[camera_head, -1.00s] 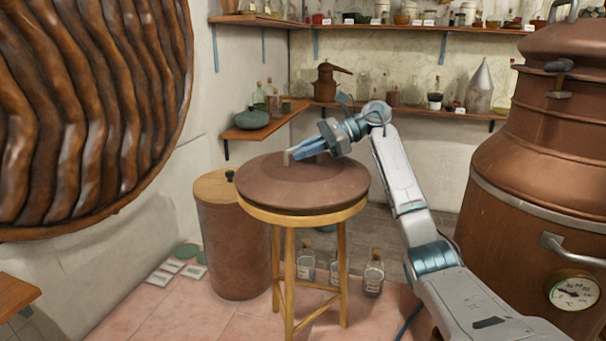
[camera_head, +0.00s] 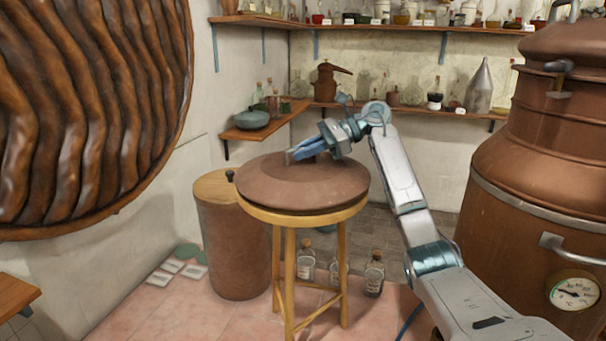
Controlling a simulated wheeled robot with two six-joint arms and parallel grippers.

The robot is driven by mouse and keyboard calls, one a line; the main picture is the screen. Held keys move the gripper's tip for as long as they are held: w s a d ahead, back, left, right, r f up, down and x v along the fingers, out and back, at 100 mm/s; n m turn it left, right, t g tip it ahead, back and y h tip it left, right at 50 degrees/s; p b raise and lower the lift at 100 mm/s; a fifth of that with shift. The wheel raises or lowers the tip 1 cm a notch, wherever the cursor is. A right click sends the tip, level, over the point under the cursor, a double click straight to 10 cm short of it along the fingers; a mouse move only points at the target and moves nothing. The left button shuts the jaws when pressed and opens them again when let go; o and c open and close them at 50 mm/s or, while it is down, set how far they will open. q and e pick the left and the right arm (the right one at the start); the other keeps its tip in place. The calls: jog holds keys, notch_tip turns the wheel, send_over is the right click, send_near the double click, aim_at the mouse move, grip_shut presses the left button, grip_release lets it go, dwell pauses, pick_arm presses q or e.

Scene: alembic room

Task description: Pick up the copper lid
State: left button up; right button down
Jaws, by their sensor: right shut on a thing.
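The copper lid (camera_head: 303,188) is a wide, shallow reddish-brown dome. It rests on a round wooden stool (camera_head: 336,214) in the middle of the head view. My right gripper (camera_head: 291,156) reaches in from the right and is shut on the lid's top, at its small handle, which the fingers mostly hide. The lid looks level and still appears to touch the stool top. My left gripper is not in view.
A brown cylinder with a wooden top (camera_head: 232,245) stands just left of the stool. Several glass bottles (camera_head: 374,273) stand on the floor behind the stool legs. A large copper still (camera_head: 540,170) fills the right side. Wall shelves (camera_head: 265,131) with glassware run behind.

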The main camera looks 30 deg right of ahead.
jog(key=shift+r, duration=0.1)
dwell(0.5)
notch_tip(320, 180, up, 10)
jog(key=p, duration=0.7)
jog(key=shift+w, duration=0.1)
dwell(1.5)
